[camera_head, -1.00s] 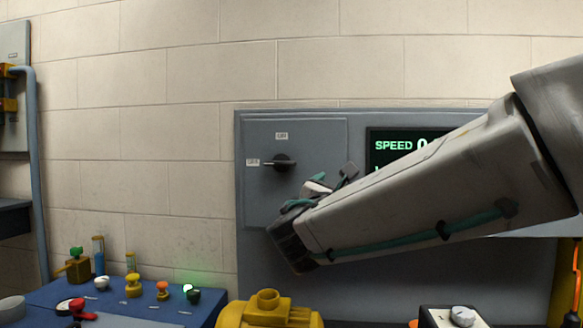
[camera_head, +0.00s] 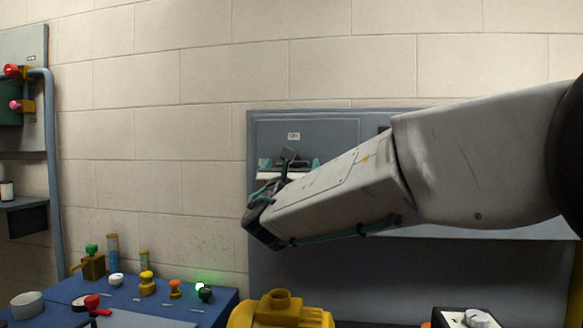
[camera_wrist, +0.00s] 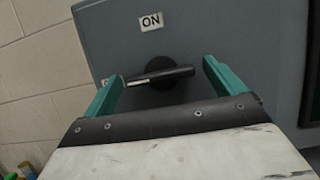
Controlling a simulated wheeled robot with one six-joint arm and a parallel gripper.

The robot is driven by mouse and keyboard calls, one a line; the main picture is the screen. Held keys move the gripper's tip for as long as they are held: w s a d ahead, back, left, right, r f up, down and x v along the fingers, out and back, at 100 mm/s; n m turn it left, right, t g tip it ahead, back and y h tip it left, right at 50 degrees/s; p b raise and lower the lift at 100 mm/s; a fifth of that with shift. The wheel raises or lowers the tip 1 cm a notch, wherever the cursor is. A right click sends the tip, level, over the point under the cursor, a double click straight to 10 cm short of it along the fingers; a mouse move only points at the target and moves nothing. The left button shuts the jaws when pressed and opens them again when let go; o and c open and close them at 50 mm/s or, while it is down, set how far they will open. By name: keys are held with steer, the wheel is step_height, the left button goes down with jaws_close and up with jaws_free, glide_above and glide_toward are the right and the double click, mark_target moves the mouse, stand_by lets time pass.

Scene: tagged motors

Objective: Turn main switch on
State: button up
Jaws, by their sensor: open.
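The main switch (camera_wrist: 160,76) is a black rotary knob with a pale line on its handle. In the wrist view its handle lies roughly level, its marked end to the left, and the "ON" label (camera_wrist: 151,21) is above it. A second label at the left is mostly hidden behind a finger. My gripper (camera_wrist: 165,82) is open, its two teal fingers on either side of the knob; I cannot tell whether they touch it.
The grey panel (camera_head: 262,215) is on a block wall, its screen mostly behind my arm. A blue console (camera_head: 140,313) with several knobs and a yellow motor (camera_head: 280,312) stand below. Pipework and a red knob (camera_head: 14,71) are at the far left.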

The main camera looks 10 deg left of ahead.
steer(key=c, duration=1)
steer(key=shift+m, duration=0.4)
steer(key=m+h, duration=0.3)
steer(key=m, duration=0.2)
steer(key=shift+a, duration=0.1)
steer(key=shift+a+r+m+g+h, duration=0.1)
steer(key=shift+m+g+h, duration=0.7)
steer(key=shift+m, duration=1.95)
steer(key=shift+r+m+g+h, duration=0.1)
steer(key=shift+m+g+h, duration=0.7)
steer(key=shift+m, duration=2)
steer(key=shift+a+r+m+g+h, duration=0.1)
steer(key=shift+m+g+h, duration=0.3)
steer(key=shift+m+g, duration=1.6)
steer(key=shift+d+m+t, duration=0.1)
steer(key=shift+m+t, duration=0.7)
steer(key=shift+m, duration=0.05)
